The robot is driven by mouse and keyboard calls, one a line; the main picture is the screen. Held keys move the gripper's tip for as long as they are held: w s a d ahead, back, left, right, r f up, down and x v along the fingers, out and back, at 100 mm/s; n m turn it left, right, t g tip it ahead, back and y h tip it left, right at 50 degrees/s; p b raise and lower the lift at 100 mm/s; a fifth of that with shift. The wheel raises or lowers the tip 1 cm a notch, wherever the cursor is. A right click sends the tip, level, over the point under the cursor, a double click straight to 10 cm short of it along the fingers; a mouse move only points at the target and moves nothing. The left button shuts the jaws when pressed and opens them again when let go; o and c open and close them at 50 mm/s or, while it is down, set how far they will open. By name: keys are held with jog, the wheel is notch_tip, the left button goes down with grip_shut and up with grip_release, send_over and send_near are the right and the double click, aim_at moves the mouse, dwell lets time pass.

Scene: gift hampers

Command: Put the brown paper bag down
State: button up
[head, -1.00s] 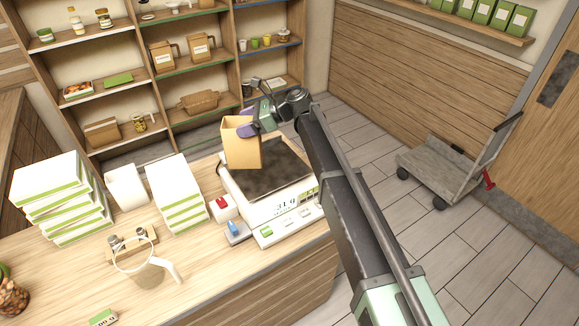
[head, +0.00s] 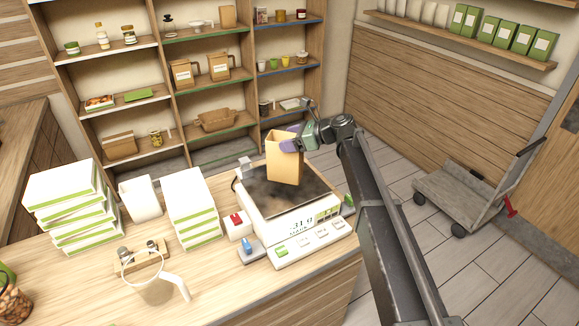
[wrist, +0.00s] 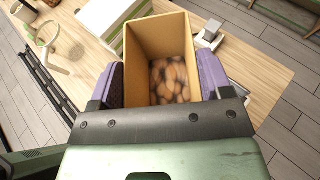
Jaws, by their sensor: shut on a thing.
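The brown paper bag (head: 284,160) is upright and open at the top, over the dark pan of the white scale (head: 307,222). Whether its base touches the pan I cannot tell. In the wrist view the bag (wrist: 142,50) holds several brown, nut-like pieces. My gripper (head: 288,142) is shut on the bag near its top. Its purple fingers (wrist: 160,82) press on opposite sides. The scale display shows digits that look like 31 g, perhaps with a minus sign.
White and green boxes (head: 192,205) stand stacked left of the scale, with a red-topped block (head: 237,224) and a blue-topped block (head: 250,248) beside it. A strainer-like ring tool (head: 150,275) lies in front. Shelves (head: 200,90) stand behind. A cart (head: 460,195) is at right.

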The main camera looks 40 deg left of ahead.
aim_at(285, 158)
notch_tip(285, 158, down, 4)
jog(key=b, duration=0.3)
jog(key=shift+f+b, duration=0.1)
jog(key=shift+b, duration=0.3)
jog(key=o, duration=1.4)
